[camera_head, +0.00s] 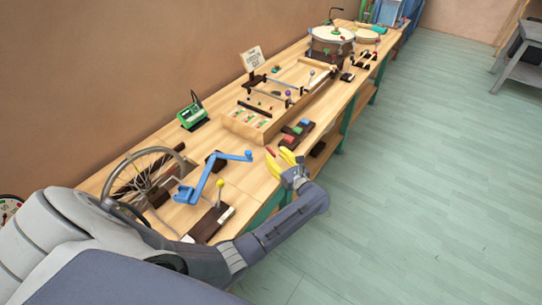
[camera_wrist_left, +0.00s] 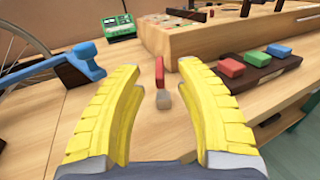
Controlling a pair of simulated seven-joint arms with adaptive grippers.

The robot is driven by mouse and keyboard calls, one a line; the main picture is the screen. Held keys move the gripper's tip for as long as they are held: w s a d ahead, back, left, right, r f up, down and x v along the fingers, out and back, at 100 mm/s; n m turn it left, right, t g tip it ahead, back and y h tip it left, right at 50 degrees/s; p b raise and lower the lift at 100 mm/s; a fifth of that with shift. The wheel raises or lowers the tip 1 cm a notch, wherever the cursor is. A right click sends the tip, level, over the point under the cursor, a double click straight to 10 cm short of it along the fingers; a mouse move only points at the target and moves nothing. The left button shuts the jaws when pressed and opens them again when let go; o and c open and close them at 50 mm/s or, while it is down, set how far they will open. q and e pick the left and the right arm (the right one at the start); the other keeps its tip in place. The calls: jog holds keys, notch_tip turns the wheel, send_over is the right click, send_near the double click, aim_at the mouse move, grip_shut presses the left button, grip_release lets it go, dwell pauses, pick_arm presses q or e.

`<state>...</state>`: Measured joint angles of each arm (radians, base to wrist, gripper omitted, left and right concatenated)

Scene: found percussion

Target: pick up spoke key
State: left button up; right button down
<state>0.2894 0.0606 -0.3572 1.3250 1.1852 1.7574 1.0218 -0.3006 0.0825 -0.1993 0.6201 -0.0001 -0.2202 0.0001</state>
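The spoke key appears to be the small piece with a red upper part and a grey end in the left wrist view (camera_wrist_left: 160,78). It lies on the wooden bench, and its red part shows in the head view (camera_head: 270,151). My left gripper (camera_head: 288,157) has yellow fingers. In the left wrist view its fingers (camera_wrist_left: 160,85) are spread wide, with the red and grey piece seen between and beyond them. Nothing is held and the fingers do not touch the piece. My right gripper is not in view.
A blue crank-shaped part (camera_head: 220,170) and a spoked wheel (camera_head: 145,175) stand left of the gripper. A dark block with coloured pads (camera_head: 297,133) lies beyond it. A wooden tray-like box (camera_head: 243,125) and green device (camera_head: 192,113) are farther back. The bench edge is close on the right.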

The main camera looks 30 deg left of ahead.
aim_at(271, 150)
pick_arm(q)
jog(key=shift+x, duration=1.75)
grip_shut()
